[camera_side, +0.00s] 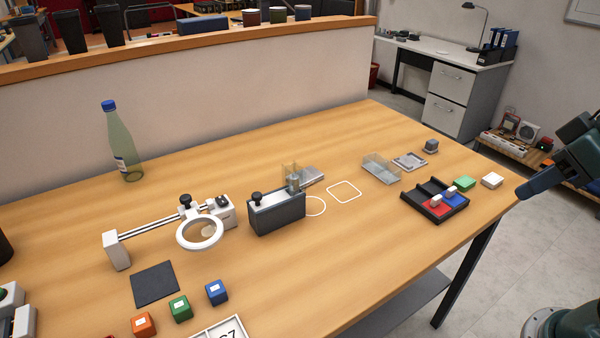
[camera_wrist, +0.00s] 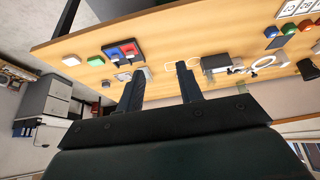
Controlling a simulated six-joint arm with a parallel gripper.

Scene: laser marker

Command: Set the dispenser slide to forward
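The dispenser appears to be the dark grey block (camera_side: 278,214) near the middle of the table. A black knob (camera_side: 256,197) stands at the left end of its top, and a clear tube (camera_side: 291,177) with a metal piece inside stands behind its right end. I cannot tell the slide's setting. The block also shows small in the wrist view (camera_wrist: 215,62). My gripper (camera_wrist: 158,76) is open and empty, its two fingers apart. In the side view it is at the right edge, beyond the table and far from the dispenser.
A white ring magnifier (camera_side: 200,232) on a rail stands left of the dispenser. A black tray (camera_side: 421,205) with red and blue compartments, a green block (camera_side: 464,183) and a white block (camera_side: 492,180) lie at the right. A bottle (camera_side: 121,145) stands at the back left.

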